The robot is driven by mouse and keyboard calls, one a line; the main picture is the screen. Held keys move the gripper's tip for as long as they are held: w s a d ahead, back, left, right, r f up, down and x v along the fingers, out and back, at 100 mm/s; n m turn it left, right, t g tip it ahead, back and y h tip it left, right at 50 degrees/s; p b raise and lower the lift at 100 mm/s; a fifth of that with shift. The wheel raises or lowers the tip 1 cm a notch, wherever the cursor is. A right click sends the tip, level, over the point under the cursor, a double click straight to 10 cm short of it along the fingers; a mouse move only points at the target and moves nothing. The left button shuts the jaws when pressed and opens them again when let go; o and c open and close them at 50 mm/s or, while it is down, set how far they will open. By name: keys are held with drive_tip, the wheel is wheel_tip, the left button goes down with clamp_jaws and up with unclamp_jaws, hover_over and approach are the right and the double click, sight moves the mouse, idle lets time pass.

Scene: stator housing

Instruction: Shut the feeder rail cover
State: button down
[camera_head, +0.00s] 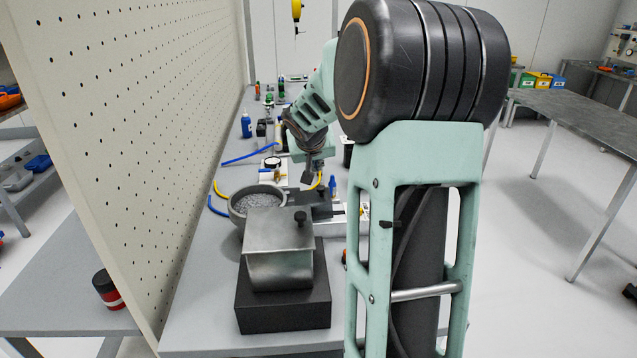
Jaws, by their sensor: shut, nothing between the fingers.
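My gripper (308,176) points down above the bench, shut and empty, with its tips just above or beside a dark block (318,196) to the right of the round feeder bowl (240,208). The bowl is full of small grey parts. The dark block seems to belong to the feeder rail, which runs right from the bowl; a pale strip (340,215) shows there. I cannot tell clearly which piece is the rail cover or how far it stands open. My own arm hides the right end of this area, and the metal box hides part of its front.
A metal box (280,262) with a black knob stands on a black block (283,312) in front of the bowl. A pegboard wall (150,130) borders the bench on the left. Another table (580,110) stands right.

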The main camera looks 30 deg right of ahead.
sight(320, 187)
drive_tip(key=f, duration=0.1)
drive_tip(key=w+d+f, duration=0.1)
drive_tip(key=f, duration=0.3)
drive_tip(key=shift+w+d+b, duration=0.35)
drive_tip(key=shift+w+b, duration=0.05)
drive_tip(key=shift+s+d+f, duration=0.1)
drive_tip(key=shift+f, duration=0.7)
drive_tip(key=shift+s+d+f, duration=0.15)
drive_tip(key=shift+d+f, duration=0.1)
drive_tip(key=shift+f, duration=0.35)
drive_tip(key=shift+r, duration=0.1)
